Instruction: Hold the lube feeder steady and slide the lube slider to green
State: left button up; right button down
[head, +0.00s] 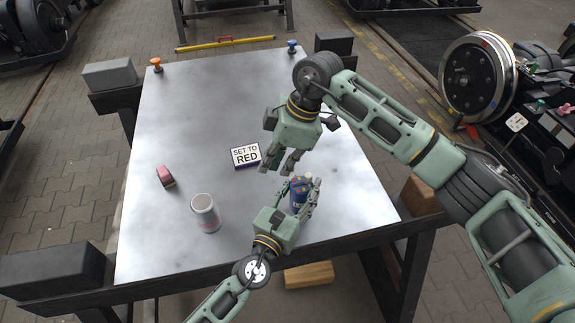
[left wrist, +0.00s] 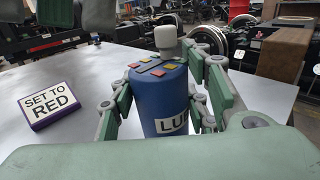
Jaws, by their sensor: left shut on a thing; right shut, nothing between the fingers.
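The lube feeder (head: 299,198) is a blue upright cylinder near the table's front right. In the left wrist view the feeder (left wrist: 165,98) shows a partly hidden label reading "LU". Its top has several coloured patches, including red, yellow and green. A grey knob, seemingly the lube slider (left wrist: 166,40), stands up at the far side of the top; the patch beside it is unclear. My left gripper (head: 304,184) is shut around the feeder's body. My right gripper (head: 277,166) is shut and empty, above the table just up and left of the feeder, apart from it.
A sign (head: 246,156) reading "SET TO RED" lies left of the feeder. An orange knob (head: 156,64) and a blue knob (head: 291,46) sit at the far corners. The table's far half is clear.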

pick_arm(q)
jog(key=shift+d, duration=0.1)
pick_arm(e)
jog(key=v, duration=0.8)
jog(key=shift+d+r, duration=0.25)
pick_arm(q)
jog(key=o, duration=1.3)
jog(key=shift+s, duration=0.1)
